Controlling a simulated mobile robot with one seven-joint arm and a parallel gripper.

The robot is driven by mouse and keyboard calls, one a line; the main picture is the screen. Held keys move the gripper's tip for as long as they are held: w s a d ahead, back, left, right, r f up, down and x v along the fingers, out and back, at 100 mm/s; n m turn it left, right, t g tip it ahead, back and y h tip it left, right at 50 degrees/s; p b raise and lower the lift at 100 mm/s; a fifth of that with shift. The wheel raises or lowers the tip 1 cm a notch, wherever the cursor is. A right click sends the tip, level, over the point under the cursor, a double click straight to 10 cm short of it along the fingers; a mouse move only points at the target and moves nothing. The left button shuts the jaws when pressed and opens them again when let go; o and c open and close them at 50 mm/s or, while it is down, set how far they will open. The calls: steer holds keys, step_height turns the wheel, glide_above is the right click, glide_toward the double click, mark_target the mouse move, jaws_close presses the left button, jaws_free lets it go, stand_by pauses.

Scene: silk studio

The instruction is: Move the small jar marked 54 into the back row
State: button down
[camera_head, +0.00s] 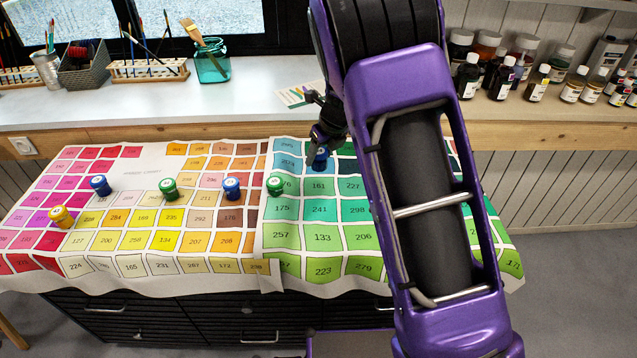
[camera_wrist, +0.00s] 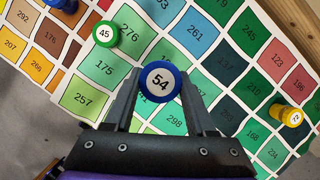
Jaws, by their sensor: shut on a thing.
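The small jar marked 54 (camera_wrist: 160,84) has a blue lid with a white label. My gripper (camera_wrist: 160,76) is shut on it, with one finger on each side. In the head view the same blue jar (camera_head: 320,158) is beneath my gripper (camera_head: 323,142), over the blue-green part of the colour chart just behind square 161. I cannot tell whether it touches the cloth. The chart cloth (camera_head: 331,289) has rows of numbered squares; my arm hides part of its right side.
A green jar marked 45 (camera_wrist: 105,34) stands close to the left; it also shows in the head view (camera_head: 276,184). A yellow jar (camera_wrist: 292,117) stands to the right. Several other jars, including a green one (camera_head: 169,188), stand further left. Paint bottles (camera_head: 535,83) line the back shelf.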

step_height(320, 180, down, 10)
steer(key=shift+r+b, duration=0.1)
steer(key=shift+b, duration=1.15)
steer(key=shift+f, duration=0.2)
steer(key=shift+c, duration=1.1)
jaws_free()
steer(key=shift+r, duration=0.1)
steer(key=p+v, duration=0.2)
steer(key=v, duration=1)
steer(key=shift+p, duration=0.3)
steer(key=shift+r, duration=0.1)
